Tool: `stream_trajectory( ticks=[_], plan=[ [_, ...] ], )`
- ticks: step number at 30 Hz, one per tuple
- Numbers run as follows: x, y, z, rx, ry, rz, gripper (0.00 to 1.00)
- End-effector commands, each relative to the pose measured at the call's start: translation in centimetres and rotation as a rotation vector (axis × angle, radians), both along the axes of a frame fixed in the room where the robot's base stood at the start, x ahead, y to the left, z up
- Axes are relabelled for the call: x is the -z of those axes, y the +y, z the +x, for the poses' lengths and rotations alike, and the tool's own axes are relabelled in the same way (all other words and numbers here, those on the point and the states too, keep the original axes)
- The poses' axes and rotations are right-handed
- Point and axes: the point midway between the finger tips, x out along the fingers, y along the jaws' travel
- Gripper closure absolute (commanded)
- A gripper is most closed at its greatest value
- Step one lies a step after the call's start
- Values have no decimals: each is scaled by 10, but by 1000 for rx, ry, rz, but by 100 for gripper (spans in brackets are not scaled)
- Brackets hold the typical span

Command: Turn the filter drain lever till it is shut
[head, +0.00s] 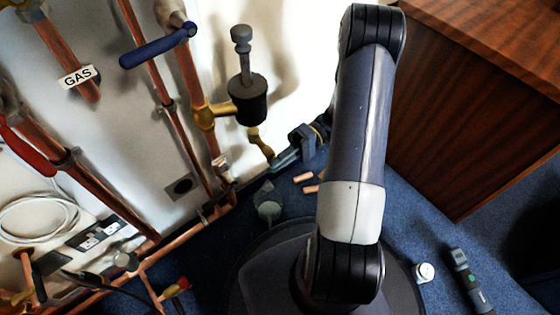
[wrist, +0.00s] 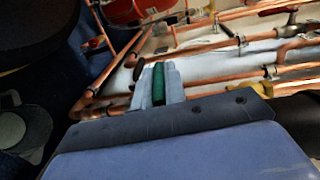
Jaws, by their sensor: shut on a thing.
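The filter (head: 247,98) is a dark cylinder with a grey top, fixed to a copper pipe by a brass fitting in the head view. A brass drain valve (head: 259,142) hangs under it. My gripper (head: 280,163) is just below this valve. In the wrist view my gripper (wrist: 158,84) is shut on a green lever (wrist: 158,86), which shows as a narrow strip between the pale fingers. I take it as the filter drain lever. In the head view the lever is hidden by the fingers, and its exact angle cannot be told.
Copper pipes (head: 110,205) run along the wall, with a blue lever (head: 158,46) upper left and a red lever (head: 28,148) far left. A grey container (head: 269,208) and copper offcuts (head: 304,178) lie below my gripper. A wooden cabinet (head: 480,100) stands at right.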

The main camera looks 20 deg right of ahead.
Motion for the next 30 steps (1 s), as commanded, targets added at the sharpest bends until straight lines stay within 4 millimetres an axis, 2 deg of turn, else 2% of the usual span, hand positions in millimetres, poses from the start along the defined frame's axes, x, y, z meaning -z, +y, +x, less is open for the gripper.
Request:
stream_trajectory(
  ticks=[12,27,28,30],
  plan=[
    [2,0,-1,-3,51,153,100],
    [2,0,-1,-2,58,168,100],
    [2,0,-1,-2,58,168,84],
    [2,0,-1,-2,58,168,78]
  ],
)
